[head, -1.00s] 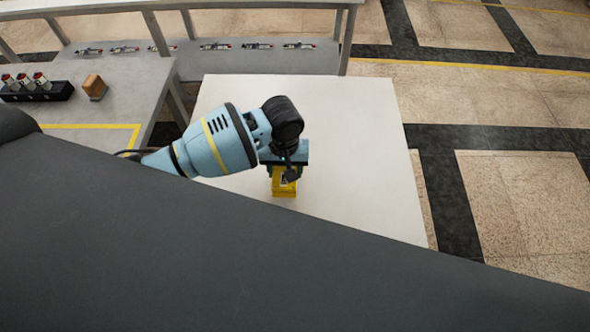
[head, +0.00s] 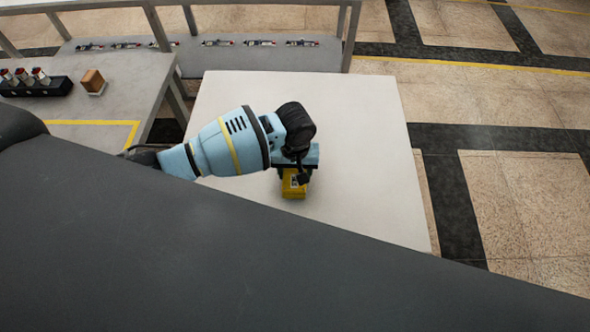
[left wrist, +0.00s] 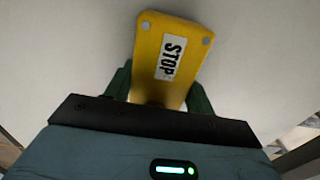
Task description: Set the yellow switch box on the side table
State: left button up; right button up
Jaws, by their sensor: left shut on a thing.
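The yellow switch box (head: 294,190) is in my left gripper (head: 293,178) over the white side table (head: 365,130) in the head view. In the left wrist view the yellow switch box (left wrist: 172,55) shows a white STOP label and grey corner screws. The green fingers of my left gripper (left wrist: 160,95) close on its two sides. The pale surface of the side table (left wrist: 60,60) lies behind it. I cannot tell whether the box touches the table top. My right gripper is not in view.
A grey workbench (head: 100,75) stands at the left, with a black rack (head: 38,88) of red-topped parts and a brown block (head: 92,80). A shelf (head: 240,60) at the back holds several small parts. The table top right of my gripper is clear.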

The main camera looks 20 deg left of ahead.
aim_at(295, 170)
pick_arm(q)
jog(key=shift+f, duration=0.1)
jog(key=o, duration=1.2)
notch_tip(295, 170, up, 11)
jog(key=shift+f+p, duration=0.2)
jog(key=shift+p, duration=0.75)
jog(key=shift+r, duration=0.8)
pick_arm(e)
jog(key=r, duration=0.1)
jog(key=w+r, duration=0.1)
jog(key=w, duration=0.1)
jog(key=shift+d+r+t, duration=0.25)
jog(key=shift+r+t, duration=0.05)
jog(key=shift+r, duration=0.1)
pick_arm(q)
jog(key=shift+s, duration=0.1)
